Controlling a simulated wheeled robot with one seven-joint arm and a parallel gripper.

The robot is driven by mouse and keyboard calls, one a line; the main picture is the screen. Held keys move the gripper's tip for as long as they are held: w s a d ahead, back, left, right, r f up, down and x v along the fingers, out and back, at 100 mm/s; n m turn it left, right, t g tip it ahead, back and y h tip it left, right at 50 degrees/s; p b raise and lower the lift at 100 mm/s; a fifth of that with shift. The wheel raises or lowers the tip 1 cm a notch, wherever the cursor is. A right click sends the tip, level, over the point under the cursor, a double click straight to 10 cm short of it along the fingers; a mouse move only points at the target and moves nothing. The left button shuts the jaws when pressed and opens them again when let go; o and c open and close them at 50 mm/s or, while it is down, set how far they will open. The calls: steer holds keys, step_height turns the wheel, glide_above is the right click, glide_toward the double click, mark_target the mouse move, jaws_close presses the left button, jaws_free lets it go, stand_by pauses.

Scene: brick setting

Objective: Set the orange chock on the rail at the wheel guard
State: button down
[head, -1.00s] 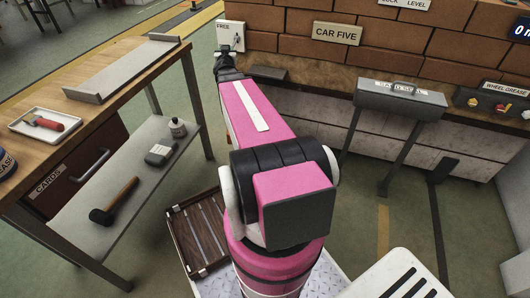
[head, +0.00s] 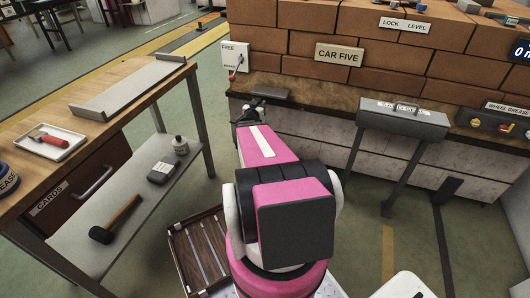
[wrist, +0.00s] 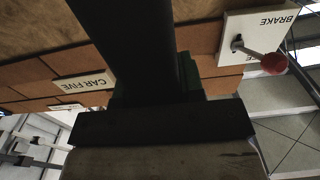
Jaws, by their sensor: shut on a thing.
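No orange chock shows in either view now. My gripper (head: 248,108) is small and dark in the head view, over the back bench's left end, just below the brake plate. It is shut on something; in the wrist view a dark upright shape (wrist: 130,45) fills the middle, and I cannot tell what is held. A long grey channel with raised ends (head: 130,88) lies on the wooden table at left; I cannot tell if it is the rail. No wheel guard can be made out.
The brake plate (head: 235,58) with its red-knobbed lever is close to my gripper; it also shows in the wrist view (wrist: 250,22). A dark slab (head: 270,93) lies on the bench. A grey box (head: 403,118) stands on legs to the right. A brick wall (head: 300,50) rises behind.

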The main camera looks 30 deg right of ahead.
steer(key=w+d+f, duration=0.7)
steer(key=w+d, duration=0.2)
steer(key=d, duration=0.1)
steer(key=shift+d+f, duration=0.3)
steer(key=shift+f, duration=0.35)
steer(key=c, duration=0.7)
jaws_free()
steer(key=shift+f, duration=0.1)
steer(key=shift+c, duration=0.2)
